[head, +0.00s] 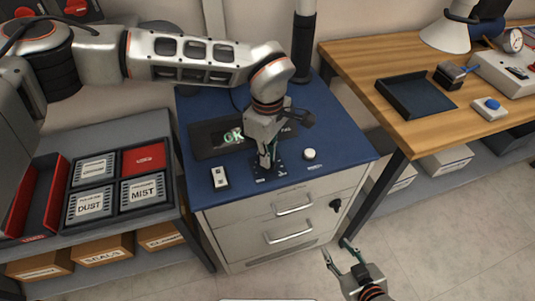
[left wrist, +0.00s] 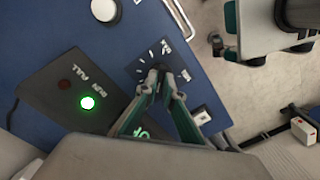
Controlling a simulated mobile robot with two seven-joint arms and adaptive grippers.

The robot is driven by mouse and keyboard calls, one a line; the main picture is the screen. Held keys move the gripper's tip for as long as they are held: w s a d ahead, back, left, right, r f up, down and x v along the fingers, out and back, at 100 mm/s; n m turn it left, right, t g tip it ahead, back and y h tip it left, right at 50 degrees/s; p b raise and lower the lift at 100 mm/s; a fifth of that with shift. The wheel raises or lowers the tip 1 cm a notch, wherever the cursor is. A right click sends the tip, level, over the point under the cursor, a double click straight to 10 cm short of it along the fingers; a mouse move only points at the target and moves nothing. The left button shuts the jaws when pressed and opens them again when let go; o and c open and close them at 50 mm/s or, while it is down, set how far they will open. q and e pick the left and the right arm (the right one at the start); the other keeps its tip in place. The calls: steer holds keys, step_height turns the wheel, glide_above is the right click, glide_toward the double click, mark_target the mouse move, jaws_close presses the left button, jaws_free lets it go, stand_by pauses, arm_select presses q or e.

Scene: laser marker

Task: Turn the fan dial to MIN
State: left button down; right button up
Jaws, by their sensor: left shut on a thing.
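The fan dial (left wrist: 160,73) sits on a dark plate with white tick marks on the blue cabinet top, and the fingers largely cover it. My left gripper (head: 267,160) points down at the plate (head: 268,170). In the left wrist view, its two fingers (left wrist: 164,85) close on the dial, tips at the plate. I cannot read the labels or tell which mark the dial points at. My right gripper (head: 344,256) is open and empty, low in front of the cabinet over the floor.
A dark panel (head: 205,139) with a green display stands behind the plate; its green lamp (left wrist: 88,103) is lit. A white round button (head: 310,154) and a white switch (head: 220,177) flank the dial. A wooden table (head: 350,62) is at right, with labelled trays (head: 143,191) at left.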

arm_select(q)
steer(key=n, duration=0.3)
steer(key=shift+n+p, duration=0.3)
steer(key=shift+n, duration=0.1)
steer(key=n, duration=0.3)
steer(key=shift+n, duration=0.3)
steer(key=shift+n+p, duration=0.3)
steer(key=shift+n, duration=0.6)
steer(key=n, duration=0.4)
steer(key=shift+n, duration=1.5)
steer(key=shift+n+p, duration=0.3)
steer(key=shift+n, duration=0.9)
steer(key=c, duration=2.2)
jaws_free()
